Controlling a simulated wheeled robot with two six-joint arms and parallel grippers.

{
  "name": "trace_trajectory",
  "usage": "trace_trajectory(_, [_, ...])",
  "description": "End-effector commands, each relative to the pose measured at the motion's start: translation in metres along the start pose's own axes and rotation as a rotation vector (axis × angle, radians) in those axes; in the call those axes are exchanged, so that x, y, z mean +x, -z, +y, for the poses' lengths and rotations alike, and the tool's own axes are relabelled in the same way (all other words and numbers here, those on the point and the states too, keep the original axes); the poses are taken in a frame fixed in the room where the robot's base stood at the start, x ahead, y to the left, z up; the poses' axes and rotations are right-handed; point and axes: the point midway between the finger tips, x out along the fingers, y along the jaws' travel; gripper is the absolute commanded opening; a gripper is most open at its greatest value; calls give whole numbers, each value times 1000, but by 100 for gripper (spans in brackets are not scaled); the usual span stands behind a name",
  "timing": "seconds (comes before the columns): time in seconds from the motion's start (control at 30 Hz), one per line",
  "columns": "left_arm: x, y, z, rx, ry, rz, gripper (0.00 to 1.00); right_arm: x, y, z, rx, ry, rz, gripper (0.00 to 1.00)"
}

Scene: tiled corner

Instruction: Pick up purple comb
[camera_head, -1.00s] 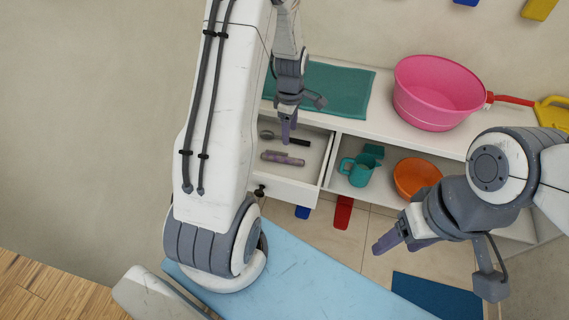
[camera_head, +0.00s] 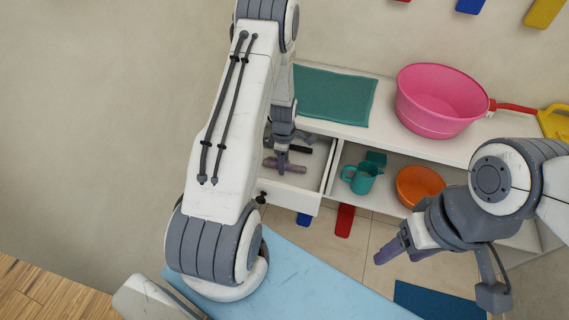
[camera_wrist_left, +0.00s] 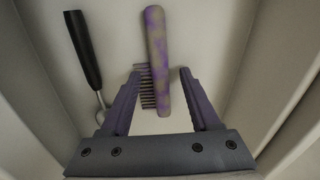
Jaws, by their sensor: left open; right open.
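The purple comb (camera_wrist_left: 157,60) lies on the drawer floor, mottled purple and tan, with its teeth facing left in the left wrist view. It also shows in the head view (camera_head: 292,167), partly behind my gripper. My left gripper (camera_wrist_left: 158,75) is open, with its fingers on either side of the comb's lower part and a gap on each side. In the head view my left gripper (camera_head: 282,168) is down inside the open drawer (camera_head: 325,186). My right gripper (camera_head: 385,255) is open and empty, in front of the shelf unit.
A black-handled tool (camera_wrist_left: 83,50) lies left of the comb in the drawer. The drawer walls stand close around my left gripper. A teal jug (camera_head: 362,179) and an orange bowl (camera_head: 417,184) stand in the compartment to the right. A pink basin (camera_head: 440,100) and a green towel (camera_head: 335,97) are on top.

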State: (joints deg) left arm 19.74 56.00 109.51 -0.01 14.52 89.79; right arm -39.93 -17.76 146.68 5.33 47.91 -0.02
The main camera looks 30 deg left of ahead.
Motion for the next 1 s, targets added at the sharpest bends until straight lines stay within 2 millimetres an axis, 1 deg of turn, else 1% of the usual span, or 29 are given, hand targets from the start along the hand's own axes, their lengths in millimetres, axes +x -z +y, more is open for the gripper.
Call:
trace_trajectory(0.63, [4, 0, 0, 0, -1, 0, 62, 2, 0, 0, 0, 0, 0, 62])
trace_trajectory(0.67, [4, 0, 0, 0, -1, 0, 55, 2, 0, 0, 0, 0, 0, 62])
trace_trajectory(0.7, [4, 0, 0, 0, -1, 0, 40, 2, 0, 0, 0, 0, 0, 62])
trace_trajectory(0.77, [4, 0, 0, 0, 0, 0, 17, 2, 0, 0, 0, 0, 0, 62])
trace_trajectory(0.8, [4, 0, 0, 0, 0, 0, 1, 2, 0, 0, 0, 0, 0, 62])
trace_trajectory(0.83, [4, 0, 0, 0, 0, 0, 0, 2, 0, 0, 0, 0, 0, 62])
trace_trajectory(1.0, [5, 0, 0, 0, 1, 0, 0, 2, 0, 0, 0, 0, 0, 62])
